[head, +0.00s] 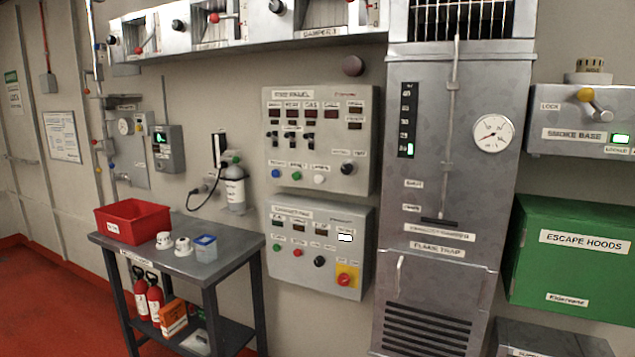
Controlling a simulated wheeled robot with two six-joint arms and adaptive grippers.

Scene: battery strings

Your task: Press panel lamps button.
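The grey fire panel (345,120) hangs on the wall in the middle of the head view. Along its lower part are a blue button (276,173), a green button (297,175) and a white button (320,179), with a black knob (347,168) to the right. The small label above the white button seems to read "lamps", but it is blurred. Dark display windows and a row of black switches (290,139) sit above the buttons. Neither of my grippers is in view, and nothing covers the buttons.
A second grey panel (335,220) with buttons and a red knob on a yellow plate (346,279) hangs just below. A metal table (130,246) with a red bin (133,222) stands at left. A tall metal cabinet (430,200) stands close at right, beside a green box (570,275).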

